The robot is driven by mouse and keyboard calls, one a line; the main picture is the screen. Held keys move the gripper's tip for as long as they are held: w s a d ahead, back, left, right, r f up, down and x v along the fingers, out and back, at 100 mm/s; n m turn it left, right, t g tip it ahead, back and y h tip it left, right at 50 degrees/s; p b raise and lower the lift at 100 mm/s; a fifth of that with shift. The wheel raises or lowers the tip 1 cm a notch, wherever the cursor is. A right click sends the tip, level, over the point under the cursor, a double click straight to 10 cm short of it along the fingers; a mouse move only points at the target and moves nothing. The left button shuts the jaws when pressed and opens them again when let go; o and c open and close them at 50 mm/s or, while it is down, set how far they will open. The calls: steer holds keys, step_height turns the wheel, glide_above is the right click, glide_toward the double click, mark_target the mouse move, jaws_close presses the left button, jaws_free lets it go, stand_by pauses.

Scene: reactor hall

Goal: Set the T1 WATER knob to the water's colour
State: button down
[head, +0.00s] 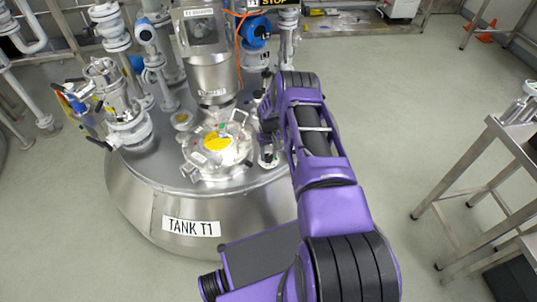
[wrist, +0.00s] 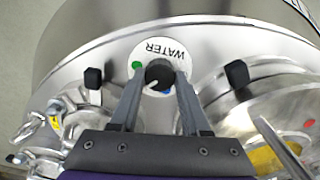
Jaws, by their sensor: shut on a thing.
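The T1 WATER knob (wrist: 159,74) is a small black knob in the middle of a white round dial (wrist: 165,51) marked WATER, which appears upside down in the wrist view. A white mark on the knob points to the lower left. A green dot (wrist: 137,65) sits on the dial's left and a blue dot (wrist: 167,91) shows at its lower edge. My gripper (wrist: 160,76) is shut on the knob, one finger on each side; the fingers hide part of the dial. Tank T1 (head: 150,212) stands in the head view, where my arm hides the knob. I cannot tell the water's colour.
A round hatch (head: 232,165) with a yellow patch (head: 217,142) is on the tank top, left of my gripper. Black posts (wrist: 93,77) and clamps flank the dial. A metal table (head: 480,165) stands at right; the floor between is clear.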

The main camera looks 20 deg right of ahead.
mark_target(268, 156)
steer(key=shift+n, duration=1.1)
steer(key=shift+c, duration=1.9)
jaws_free()
step_height(268, 156, up, 17)
steer(key=p, duration=0.2)
steer(key=shift+r, duration=0.2)
